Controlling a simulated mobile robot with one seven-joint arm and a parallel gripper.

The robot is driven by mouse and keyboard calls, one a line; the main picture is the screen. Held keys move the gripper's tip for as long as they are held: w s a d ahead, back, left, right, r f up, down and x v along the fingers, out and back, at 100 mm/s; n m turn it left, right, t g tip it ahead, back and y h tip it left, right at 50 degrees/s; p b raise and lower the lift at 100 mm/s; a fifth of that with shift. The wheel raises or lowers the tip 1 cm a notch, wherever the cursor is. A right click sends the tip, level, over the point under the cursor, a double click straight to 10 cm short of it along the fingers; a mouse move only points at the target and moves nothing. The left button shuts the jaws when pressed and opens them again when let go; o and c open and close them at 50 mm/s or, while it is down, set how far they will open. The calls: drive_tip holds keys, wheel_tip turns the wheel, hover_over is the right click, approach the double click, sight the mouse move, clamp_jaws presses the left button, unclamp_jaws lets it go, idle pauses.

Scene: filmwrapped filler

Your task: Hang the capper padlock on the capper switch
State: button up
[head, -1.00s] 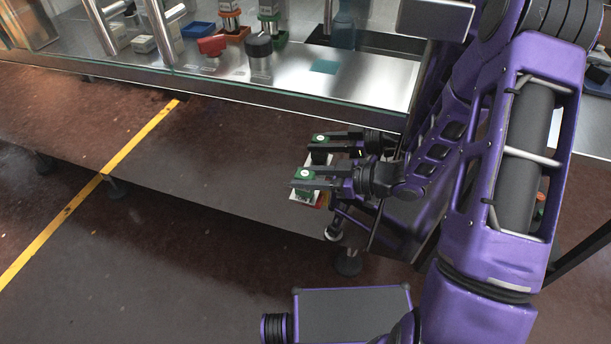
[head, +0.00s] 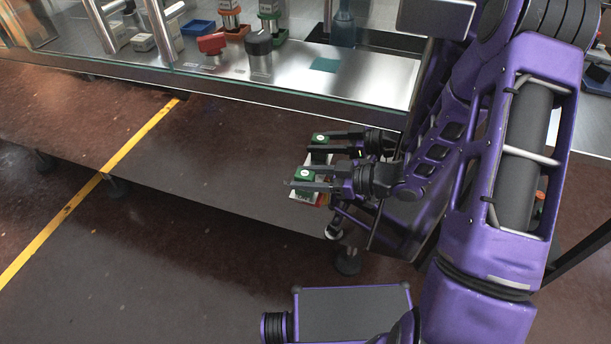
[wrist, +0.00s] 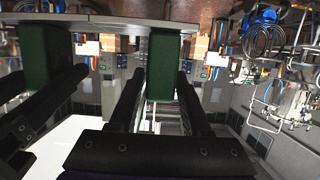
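Two green blocks with pale round labels show at my gripper (head: 315,164) in the head view: an upper one (head: 319,138) and a lower one (head: 304,174). I cannot tell which, if either, is the capper padlock. Dark fingers lie beside both blocks. The wrist view shows a green block on the left (wrist: 44,65) and another near the middle (wrist: 163,62), with dark fingers close by. Contact is unclear. A red knob (head: 211,43) stands on the bench behind glass; I cannot tell whether it is the capper switch.
The steel bench (head: 320,85) has a glass front with a long lower edge, above and left of my gripper. A white and red piece (head: 308,193) lies under the green blocks. The floor at left is clear.

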drive_tip(key=o, duration=0.3)
drive_tip(key=p+v, duration=0.2)
drive_tip(key=v, duration=1.5)
drive_tip(key=shift+s+d+r+p, duration=0.1)
drive_tip(key=shift+d+r+p, duration=0.05)
drive_tip(key=shift+p, duration=0.2)
